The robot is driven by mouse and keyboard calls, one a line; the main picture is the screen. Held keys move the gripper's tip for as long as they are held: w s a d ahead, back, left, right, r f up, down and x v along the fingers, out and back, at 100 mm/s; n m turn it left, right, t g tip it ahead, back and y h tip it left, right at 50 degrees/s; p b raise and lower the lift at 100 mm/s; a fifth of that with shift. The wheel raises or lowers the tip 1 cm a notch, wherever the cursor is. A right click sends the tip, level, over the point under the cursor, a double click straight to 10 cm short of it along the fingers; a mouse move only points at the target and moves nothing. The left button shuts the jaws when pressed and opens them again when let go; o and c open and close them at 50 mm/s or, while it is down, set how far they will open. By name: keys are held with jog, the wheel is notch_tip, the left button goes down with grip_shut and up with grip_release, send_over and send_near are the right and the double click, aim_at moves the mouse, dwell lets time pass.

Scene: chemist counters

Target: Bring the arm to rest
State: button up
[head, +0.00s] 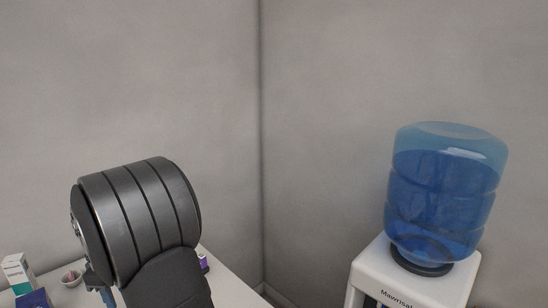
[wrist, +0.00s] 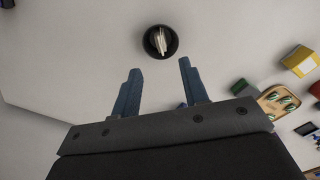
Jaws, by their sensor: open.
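My gripper (wrist: 158,82) shows in the wrist view with its two blue fingers spread apart and nothing between them. Beyond the fingertips, a round black dish (wrist: 147,46) with a pale object in it lies on the white counter (wrist: 70,60). In the head view my dark grey arm rises at the lower left over the counter and hides part of it. The gripper's fingers are mostly hidden there.
In the head view, a white box (head: 17,270) and small bowl (head: 72,279) stand lower left. A water cooler (head: 440,285) stands right.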

notch_tip(320, 180, down, 9)
jog(key=shift+r, duration=0.1)
notch_tip(320, 180, up, 6)
jog(key=shift+w+f, duration=0.1)
jog(key=shift+d+f, duration=0.1)
jog(key=shift+f, duration=0.15)
notch_tip(320, 180, down, 5)
jog(key=shift+r, duration=0.9)
